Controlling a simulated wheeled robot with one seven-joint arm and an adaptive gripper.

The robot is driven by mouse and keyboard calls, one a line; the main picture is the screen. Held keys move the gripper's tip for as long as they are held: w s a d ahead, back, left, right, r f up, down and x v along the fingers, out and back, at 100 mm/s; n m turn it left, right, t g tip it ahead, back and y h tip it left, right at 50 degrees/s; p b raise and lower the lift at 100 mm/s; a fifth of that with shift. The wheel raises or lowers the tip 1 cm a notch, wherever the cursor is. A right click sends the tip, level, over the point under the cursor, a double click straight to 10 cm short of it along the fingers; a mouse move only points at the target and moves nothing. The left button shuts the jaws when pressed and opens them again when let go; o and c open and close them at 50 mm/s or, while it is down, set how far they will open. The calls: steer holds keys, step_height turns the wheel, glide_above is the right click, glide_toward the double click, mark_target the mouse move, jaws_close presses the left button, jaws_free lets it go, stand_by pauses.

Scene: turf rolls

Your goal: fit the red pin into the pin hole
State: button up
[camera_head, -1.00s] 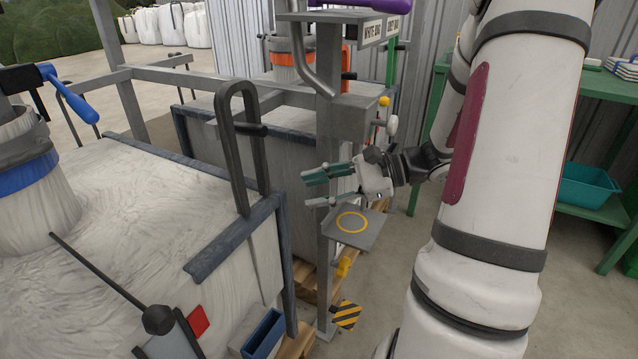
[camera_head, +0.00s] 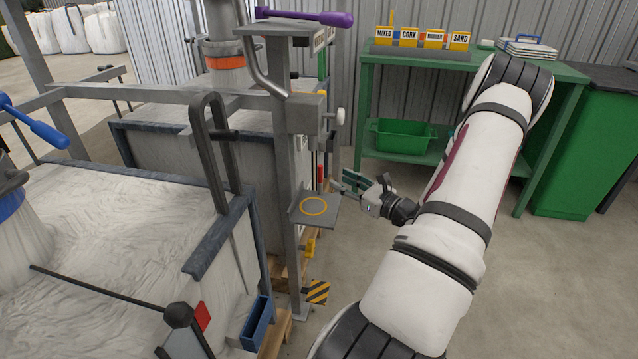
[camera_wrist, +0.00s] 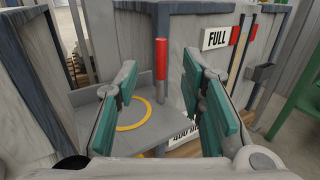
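The red pin (camera_wrist: 161,60) stands upright in the wrist view, with a red upper part and a bare metal lower end. It also shows small in the head view (camera_head: 320,173), just behind the grey shelf plate (camera_head: 331,216). My gripper (camera_head: 348,182) is open and empty at the right of that plate. In the wrist view its green-padded fingers (camera_wrist: 166,105) are spread, and the pin appears in the gap, farther ahead. I cannot tell what supports the pin's lower end. I cannot make out the pin hole.
A yellow ring (camera_head: 314,206) is marked on the plate, which is fixed to a grey post (camera_head: 292,240). A white bulk bag (camera_head: 110,230) in a frame stands left. A FULL sign (camera_wrist: 216,38) and red-topped handles (camera_wrist: 237,36) are behind.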

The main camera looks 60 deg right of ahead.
mark_target(322, 170)
steer(key=w+b, duration=0.1)
steer(key=w, duration=0.2)
steer(key=w+d, duration=0.1)
steer(key=w, duration=0.2)
steer(key=w+b, duration=0.1)
steer(key=w, duration=0.2)
steer(key=shift+w+d+f+b, duration=0.1)
steer(key=shift+d+b, duration=0.15)
steer(key=shift+b, duration=0.05)
jaws_close()
